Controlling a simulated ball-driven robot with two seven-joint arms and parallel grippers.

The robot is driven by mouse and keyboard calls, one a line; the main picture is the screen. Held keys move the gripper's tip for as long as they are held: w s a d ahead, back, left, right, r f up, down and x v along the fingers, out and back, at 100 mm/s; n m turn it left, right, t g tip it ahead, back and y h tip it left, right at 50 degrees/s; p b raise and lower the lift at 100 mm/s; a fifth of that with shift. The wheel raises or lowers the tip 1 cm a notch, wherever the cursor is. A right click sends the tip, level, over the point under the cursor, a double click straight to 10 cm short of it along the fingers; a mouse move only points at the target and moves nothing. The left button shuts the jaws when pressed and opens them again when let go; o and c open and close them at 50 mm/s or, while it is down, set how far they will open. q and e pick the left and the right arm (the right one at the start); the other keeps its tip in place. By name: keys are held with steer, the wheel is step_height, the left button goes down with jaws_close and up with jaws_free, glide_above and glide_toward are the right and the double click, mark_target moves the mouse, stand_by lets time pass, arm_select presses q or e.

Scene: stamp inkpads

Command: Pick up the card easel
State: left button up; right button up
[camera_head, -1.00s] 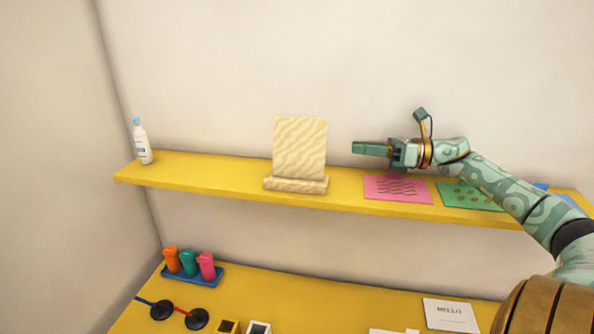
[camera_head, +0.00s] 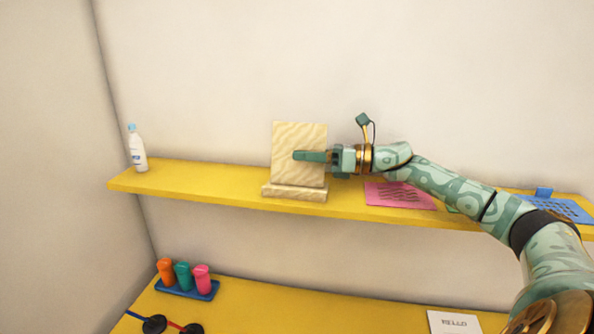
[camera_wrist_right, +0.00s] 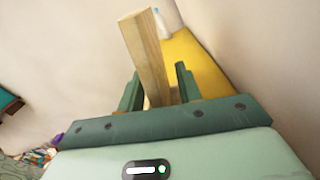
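The card easel (camera_head: 298,138), a pale wood-grained upright panel on a low base, stands on the yellow shelf. My right gripper (camera_head: 300,156) reaches in from the right, its finger crossing in front of the panel. In the right wrist view the easel (camera_wrist_right: 146,50) shows edge-on, its lower part between the two spread fingers of the open right gripper (camera_wrist_right: 158,76). I cannot tell whether either finger touches it. My left gripper is not in view.
The yellow shelf (camera_head: 205,182) also carries a white bottle (camera_head: 138,152) at its left end, a pink sheet (camera_head: 395,199) and a blue sheet (camera_head: 560,208). On the lower table are a stamp rack (camera_head: 185,287) and a white card (camera_head: 453,323).

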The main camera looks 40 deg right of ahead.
steer(key=shift+w+a, duration=0.1)
steer(key=shift+w, duration=0.05)
jaws_close()
steer(key=shift+r, duration=0.1)
